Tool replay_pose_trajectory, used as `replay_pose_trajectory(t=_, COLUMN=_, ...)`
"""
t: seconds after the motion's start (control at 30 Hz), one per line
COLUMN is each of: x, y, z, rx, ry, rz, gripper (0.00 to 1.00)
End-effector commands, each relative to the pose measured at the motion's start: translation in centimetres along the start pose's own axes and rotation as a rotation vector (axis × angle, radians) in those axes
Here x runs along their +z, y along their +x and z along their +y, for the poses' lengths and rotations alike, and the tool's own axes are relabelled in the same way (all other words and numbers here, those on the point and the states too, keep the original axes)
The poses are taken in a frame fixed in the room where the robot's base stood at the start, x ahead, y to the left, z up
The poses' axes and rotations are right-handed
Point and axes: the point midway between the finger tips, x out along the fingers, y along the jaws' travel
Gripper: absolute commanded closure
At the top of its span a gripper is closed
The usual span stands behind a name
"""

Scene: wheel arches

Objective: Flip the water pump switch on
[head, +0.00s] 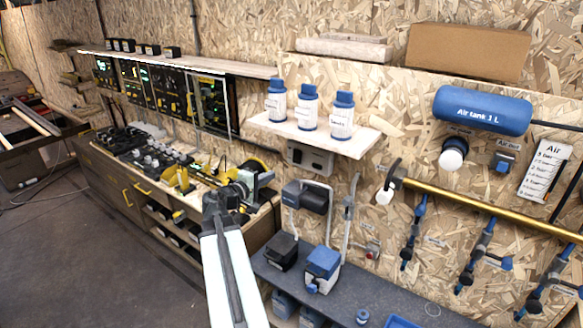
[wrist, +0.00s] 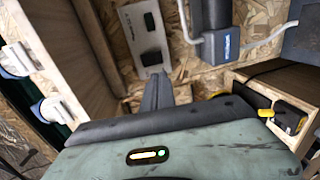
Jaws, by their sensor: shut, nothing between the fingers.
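A grey switch plate (wrist: 141,38) is on the chipboard wall in the wrist view, with two dark rocker switches, an upper one (wrist: 150,21) and a lower one (wrist: 152,58). Its lettering is too small to read, so I cannot tell which is the water pump switch or how either is set. The plate also shows in the head view (head: 310,159), below the bottle shelf. My gripper (wrist: 158,92) is shut and empty, its tips just below the plate in the wrist view. In the head view my gripper (head: 214,200) is left of and lower than the plate.
A shelf (head: 315,135) with three white bottles (head: 308,107) juts out above the plate. A dark pump-like box with pipes (head: 306,197) is below it. A workbench (head: 150,170) with tools is at left. A brass pipe (head: 480,206) runs along the right wall.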

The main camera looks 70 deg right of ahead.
Motion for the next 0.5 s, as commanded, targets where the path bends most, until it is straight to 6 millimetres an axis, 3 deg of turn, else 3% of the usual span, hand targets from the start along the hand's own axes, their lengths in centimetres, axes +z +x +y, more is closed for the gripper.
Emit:
replay_pose_trajectory(t=0.33, x=-0.1, y=0.3, z=0.0, rx=0.001, ry=0.000, rz=0.000, gripper=1.00)
replay_pose_trajectory(t=0.5, x=-0.2, y=2.8, z=-0.1, rx=0.000, ry=0.000, rz=-0.001, gripper=1.00)
